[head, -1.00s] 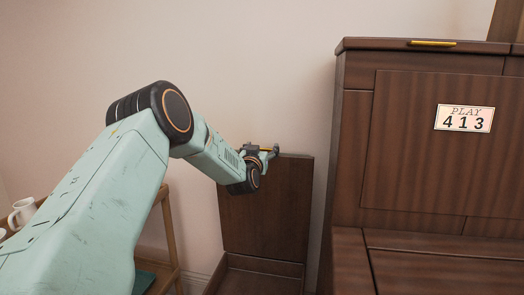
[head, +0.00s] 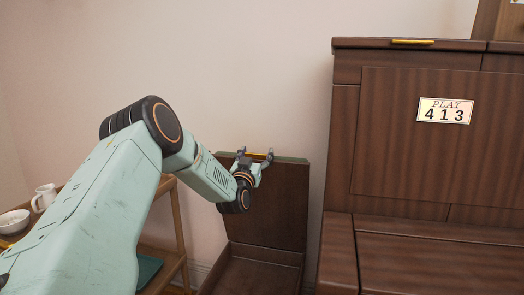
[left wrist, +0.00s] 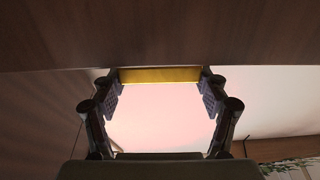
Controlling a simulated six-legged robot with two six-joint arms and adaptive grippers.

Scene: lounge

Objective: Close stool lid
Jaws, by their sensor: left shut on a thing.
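The stool's dark brown wooden lid (head: 270,208) stands raised, about upright, at the back of the open stool box (head: 252,277) in the head view. A yellow handle (head: 257,155) sits at the lid's top edge. My left gripper (head: 256,155) is at that edge with its fingers at the two ends of the handle, shut on it. In the left wrist view, the handle (left wrist: 160,75) spans between the two fingers, under the brown lid panel (left wrist: 150,35). The arm covers the lid's left part. My right gripper is not in view.
A large dark wooden cabinet (head: 440,160) with a "PLAY 413" sign (head: 444,111) stands close on the right, with a narrow gap to the stool. At left, a wooden side table (head: 172,200) holds a white pitcher (head: 44,198) and a bowl (head: 14,222).

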